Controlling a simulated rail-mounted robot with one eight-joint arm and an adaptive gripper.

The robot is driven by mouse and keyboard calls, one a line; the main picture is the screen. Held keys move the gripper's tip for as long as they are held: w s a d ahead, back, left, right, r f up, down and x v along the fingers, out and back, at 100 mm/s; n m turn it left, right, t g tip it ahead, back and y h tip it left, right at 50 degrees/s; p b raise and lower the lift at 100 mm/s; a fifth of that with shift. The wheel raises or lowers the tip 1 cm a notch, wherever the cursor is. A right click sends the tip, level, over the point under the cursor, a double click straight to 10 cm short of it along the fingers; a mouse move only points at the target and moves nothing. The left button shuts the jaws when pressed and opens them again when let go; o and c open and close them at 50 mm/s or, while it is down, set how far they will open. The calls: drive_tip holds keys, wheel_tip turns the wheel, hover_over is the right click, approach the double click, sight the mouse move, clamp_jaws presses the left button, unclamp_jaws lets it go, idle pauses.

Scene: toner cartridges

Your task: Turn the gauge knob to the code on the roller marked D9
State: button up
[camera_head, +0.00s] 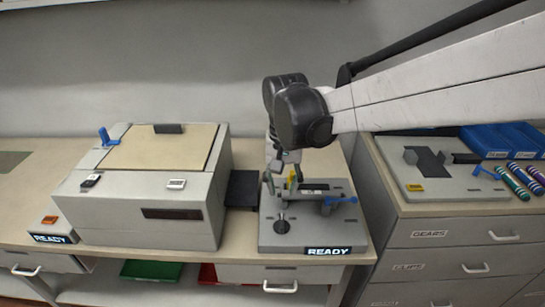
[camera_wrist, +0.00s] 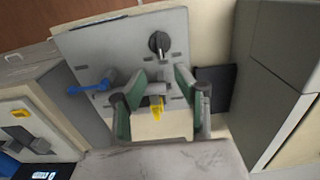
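The gauge knob (camera_head: 282,226) is a black dial on the grey gauge fixture (camera_head: 310,239). It also shows near the top of the wrist view (camera_wrist: 159,43), with a pale pointer line. My gripper (camera_head: 296,182) is above the back of the fixture, apart from the knob. In the wrist view my gripper (camera_wrist: 160,76) has its two green-padded fingers spread, with a yellow piece (camera_wrist: 156,107) showing between them, not visibly gripped. Several striped rollers (camera_head: 513,184) lie on the right cabinet. Their marks are too small to read, so I cannot tell which is D9.
A large grey machine (camera_head: 140,205) stands left. The right cabinet (camera_head: 440,232) holds another plate (camera_head: 440,187) and blue bins (camera_head: 490,140).

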sight(282, 221)
wheel_tip(282, 221, down, 13)
drive_tip(key=shift+r+b, duration=0.2)
drive_tip(key=shift+b, duration=0.3)
drive_tip(key=shift+c, duration=0.2)
clamp_jaws()
